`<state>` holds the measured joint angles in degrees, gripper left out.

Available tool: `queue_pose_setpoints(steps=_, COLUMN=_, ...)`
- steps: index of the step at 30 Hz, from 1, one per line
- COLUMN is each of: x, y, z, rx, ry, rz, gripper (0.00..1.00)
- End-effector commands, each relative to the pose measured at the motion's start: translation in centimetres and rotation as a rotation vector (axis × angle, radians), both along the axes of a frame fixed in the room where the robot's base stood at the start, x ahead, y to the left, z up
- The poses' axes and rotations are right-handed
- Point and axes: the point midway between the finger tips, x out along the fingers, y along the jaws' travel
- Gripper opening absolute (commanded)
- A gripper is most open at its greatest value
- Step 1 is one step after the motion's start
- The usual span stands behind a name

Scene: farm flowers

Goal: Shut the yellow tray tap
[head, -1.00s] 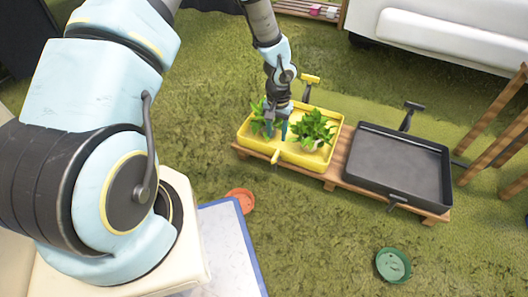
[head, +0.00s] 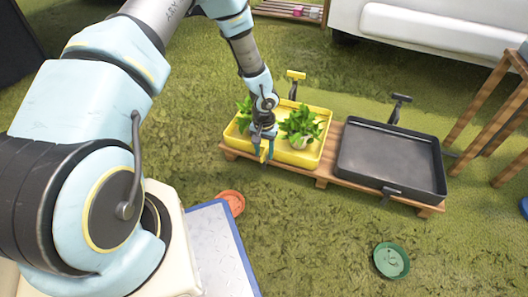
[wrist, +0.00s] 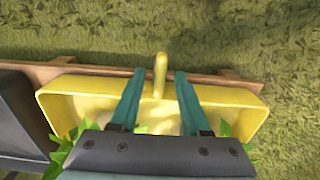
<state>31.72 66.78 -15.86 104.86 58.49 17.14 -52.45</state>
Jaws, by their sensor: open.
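The yellow tray (head: 308,155) stands on a low wooden slatted stand. In the wrist view a yellow tap lever (wrist: 160,72) sticks out from the tray's front wall, across the stand's edge. My gripper (head: 266,157) is open, pointing down at the tray's front edge. Its two teal fingers lie on either side of the lever, with gaps visible in the wrist view. In the head view the gripper mostly hides the lever. A second yellow-topped fitting (head: 296,75) rises on a dark post behind the tray.
Leafy plants (head: 301,123) stand in the yellow tray, close to my gripper. A dark grey tray (head: 390,160) with its own dark fitting (head: 400,99) is to the right. An orange dish (head: 232,202) and a green dish (head: 391,260) lie on the open grass in front.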

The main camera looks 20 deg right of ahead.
Motion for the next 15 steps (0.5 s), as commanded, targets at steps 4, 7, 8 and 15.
queue_pose_setpoints(steps=4, x=-0.01, y=0.01, z=0.03, rx=0.0, ry=0.0, rz=0.0, gripper=0.37)
queue_pose_setpoints(steps=7, x=-0.01, y=0.01, z=0.03, rx=0.0, ry=0.0, rz=0.0, gripper=0.26)
queue_pose_setpoints(steps=8, x=0.0, y=0.01, z=0.03, rx=0.0, ry=0.0, rz=0.0, gripper=0.23)
queue_pose_setpoints(steps=15, x=-0.01, y=0.01, z=0.04, rx=0.0, ry=0.0, rz=0.0, gripper=0.0)
